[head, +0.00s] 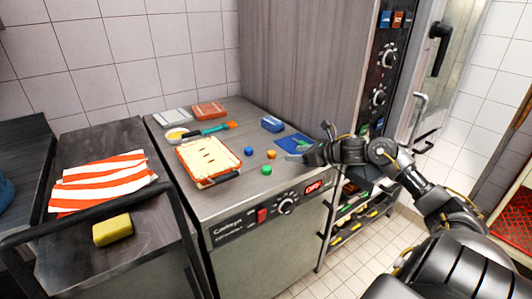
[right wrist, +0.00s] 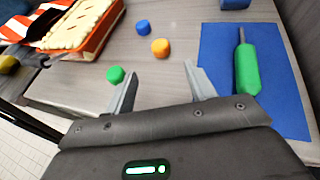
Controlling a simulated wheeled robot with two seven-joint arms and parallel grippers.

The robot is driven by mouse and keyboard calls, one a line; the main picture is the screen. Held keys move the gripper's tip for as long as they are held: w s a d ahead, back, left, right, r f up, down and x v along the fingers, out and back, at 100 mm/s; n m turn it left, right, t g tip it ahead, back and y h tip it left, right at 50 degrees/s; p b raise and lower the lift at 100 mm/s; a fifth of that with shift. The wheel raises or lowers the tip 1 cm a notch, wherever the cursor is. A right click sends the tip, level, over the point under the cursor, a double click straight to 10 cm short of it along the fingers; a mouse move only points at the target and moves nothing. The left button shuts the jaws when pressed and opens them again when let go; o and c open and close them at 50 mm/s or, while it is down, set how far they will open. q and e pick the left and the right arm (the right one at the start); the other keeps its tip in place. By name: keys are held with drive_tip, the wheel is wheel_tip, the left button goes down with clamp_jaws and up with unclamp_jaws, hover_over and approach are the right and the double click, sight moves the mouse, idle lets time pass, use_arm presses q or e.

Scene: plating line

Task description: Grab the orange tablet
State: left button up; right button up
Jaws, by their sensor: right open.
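The orange tablet (head: 271,155) is a small round disc lying flat on the grey metal counter. A blue tablet (head: 249,151) and a green tablet (head: 266,170) lie near it. My right gripper (head: 292,157) is just to the right of the orange tablet, with its jaws open and empty. In the right wrist view the orange tablet (right wrist: 160,48) lies beyond the gap between the open fingertips (right wrist: 162,72), apart from both. The green tablet (right wrist: 116,74) is close to the left finger, and the blue tablet (right wrist: 143,27) is farther back. My left gripper is not in view.
A blue mat (right wrist: 215,55) bears a green-handled tool (right wrist: 246,68) right of the gripper. A filled baking dish (head: 228,173) stands left of the tablets. A blue box (head: 271,124) is behind. A yellow sponge (head: 112,230) and striped cloth (head: 103,182) lie on the left counter.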

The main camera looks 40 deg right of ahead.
sight(275, 156)
drive_tip(key=shift+w+a+r, duration=0.1)
drive_tip(key=shift+w, duration=0.1)
drive_tip(key=p+x, duration=0.1)
drive_tip(key=x, duration=0.2)
drive_tip(key=shift+w+f, duration=0.2)
drive_tip(key=shift+w, duration=0.15)
drive_tip(key=shift+w+a+f, duration=0.1)
drive_tip(key=shift+w+f, duration=0.05)
drive_tip(key=shift+w, duration=0.15)
drive_tip(key=shift+w+a, duration=0.1)
drive_tip(key=shift+w, duration=0.1)
drive_tip(key=p+x, duration=0.2)
drive_tip(key=x, duration=0.2)
drive_tip(key=shift+w+f, duration=0.1)
drive_tip(key=shift+w, duration=0.15)
drive_tip(key=shift+w+f, duration=0.2)
use_arm(q)
drive_tip(key=s+d+r, duration=0.2)
drive_tip(key=d+r, duration=0.1)
drive_tip(key=shift+a, duration=0.2)
use_arm(e)
drive_tip(key=shift+c, duration=0.3)
